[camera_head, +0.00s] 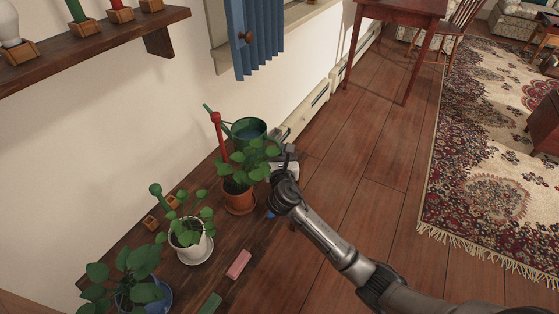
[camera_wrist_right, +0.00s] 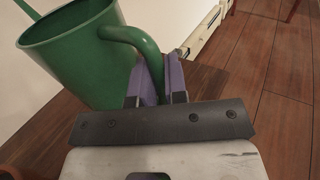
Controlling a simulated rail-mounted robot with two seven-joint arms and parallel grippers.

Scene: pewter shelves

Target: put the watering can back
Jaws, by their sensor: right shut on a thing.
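The green watering can (camera_head: 249,128) is at the far end of the dark wooden lower shelf, behind a plant in a terracotta pot. Its thin spout points up and left. In the right wrist view the can (camera_wrist_right: 75,50) is upright, and its curved handle lies between the purple-padded fingers of my right gripper (camera_wrist_right: 160,80). My right gripper is shut on this handle. In the head view the right gripper (camera_head: 285,150) reaches in beside the can, with its fingertips partly hidden. I cannot tell whether the can's base touches the shelf. My left gripper is not in view.
The terracotta-potted plant (camera_head: 238,187) stands close in front of the can. A white-potted plant (camera_head: 188,247) and a blue-potted plant (camera_head: 157,298) stand nearer. Pink (camera_head: 239,264) and green (camera_head: 211,303) blocks lie by the shelf edge. An upper shelf (camera_head: 85,45) holds several small objects.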

